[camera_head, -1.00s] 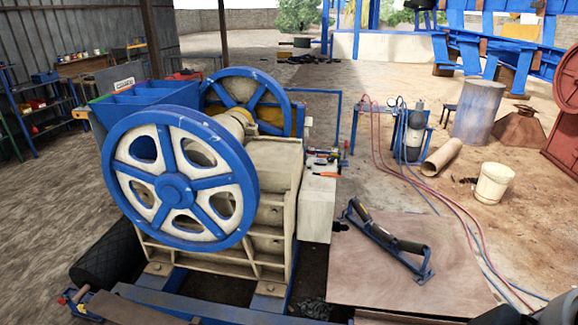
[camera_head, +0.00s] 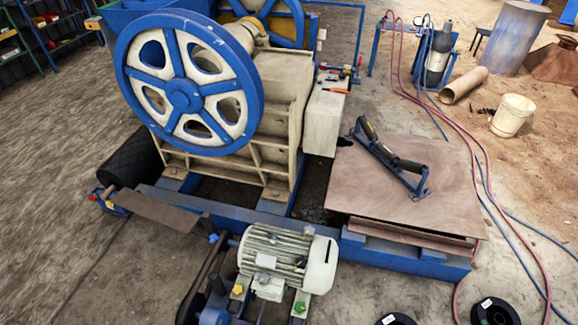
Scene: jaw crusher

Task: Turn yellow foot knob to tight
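The yellow foot knob (camera_head: 237,290) shows small at the front left foot of the grey finned motor (camera_head: 275,256), low in the head view. Its turn position is too small to read. A green knob (camera_head: 299,308) sits at the front right foot, and a blue knob (camera_head: 213,238) shows at the back left. Neither of my grippers is in view.
The crusher's large blue and white flywheel (camera_head: 184,97) stands behind the motor. A blue base frame (camera_head: 405,255) runs behind and to the right. A wooden board (camera_head: 450,205) carries a roller bracket (camera_head: 392,160). Floor at lower left is clear.

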